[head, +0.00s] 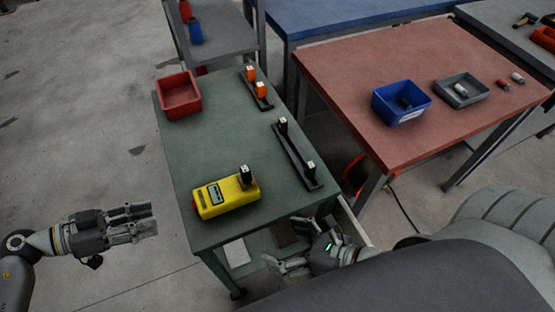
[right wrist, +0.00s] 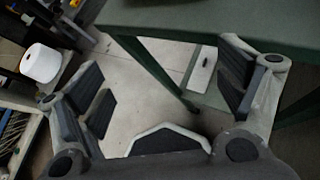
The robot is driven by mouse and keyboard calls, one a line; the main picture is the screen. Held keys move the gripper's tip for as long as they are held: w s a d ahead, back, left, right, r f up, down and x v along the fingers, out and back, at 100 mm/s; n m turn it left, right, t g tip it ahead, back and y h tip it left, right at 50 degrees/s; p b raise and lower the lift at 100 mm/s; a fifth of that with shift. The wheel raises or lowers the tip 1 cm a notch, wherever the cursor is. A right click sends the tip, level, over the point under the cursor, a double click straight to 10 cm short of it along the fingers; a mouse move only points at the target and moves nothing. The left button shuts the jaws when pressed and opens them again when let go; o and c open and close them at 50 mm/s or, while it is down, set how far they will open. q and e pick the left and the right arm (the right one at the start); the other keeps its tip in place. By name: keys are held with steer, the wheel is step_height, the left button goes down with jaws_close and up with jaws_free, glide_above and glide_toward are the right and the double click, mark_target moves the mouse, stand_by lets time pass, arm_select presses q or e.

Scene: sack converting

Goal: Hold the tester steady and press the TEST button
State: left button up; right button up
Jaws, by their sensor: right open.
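The yellow tester (head: 228,199) lies near the front left of the green table (head: 205,160). It has a small display on top and a red part at its left end. A black post with a white top (head: 246,174) stands at its right end. I cannot read any button label. My left gripper (head: 154,218) is left of the table, apart from the tester; its finger gap is unclear. My right gripper (head: 281,244) is at the table's front edge, open and empty, below and right of the tester. Its spread fingers show in the right wrist view (right wrist: 168,95).
A red bin (head: 179,97), an orange-topped rack (head: 256,90) and a dark rail (head: 296,157) are on the green table. A reddish table (head: 350,70) at right holds a blue bin (head: 401,104) and grey tray (head: 461,91).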

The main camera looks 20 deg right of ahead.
steer(key=w+r+n+y, duration=0.2)
steer(key=w, duration=0.2)
steer(key=w+r+n+y, duration=0.2)
steer(key=w, duration=0.2)
steer(key=w+r+n+y, duration=0.1)
steer(key=w+r+n, duration=0.1)
steer(key=w, duration=0.2)
steer(key=shift+a+r+y, duration=0.2)
steer(key=shift+r+y, duration=0.05)
steer(key=shift+y, duration=0.15)
steer(key=w+d+r+n+g, duration=0.1)
steer(key=w+d+n+g, duration=0.1)
steer(key=w, duration=0.2)
steer(key=n+g, duration=0.4)
steer(key=g, duration=0.2)
glide_toward(239, 185)
steer(key=shift+w+d+r, duration=0.2)
steer(key=shift+w+r, duration=0.15)
steer(key=shift+w, duration=0.2)
steer(key=shift+w+d+r, duration=0.2)
steer(key=shift+w+r, duration=0.2)
steer(key=shift+w, duration=0.2)
steer(key=shift+s+f+n+g, duration=0.4)
steer(key=shift+s+f+g, duration=0.1)
steer(key=shift+s+f, duration=0.15)
steer(key=shift+s+a+f, duration=0.1)
steer(key=shift+s+a, duration=0.05)
steer(key=x, duration=1)
steer(key=shift+a, duration=0.25)
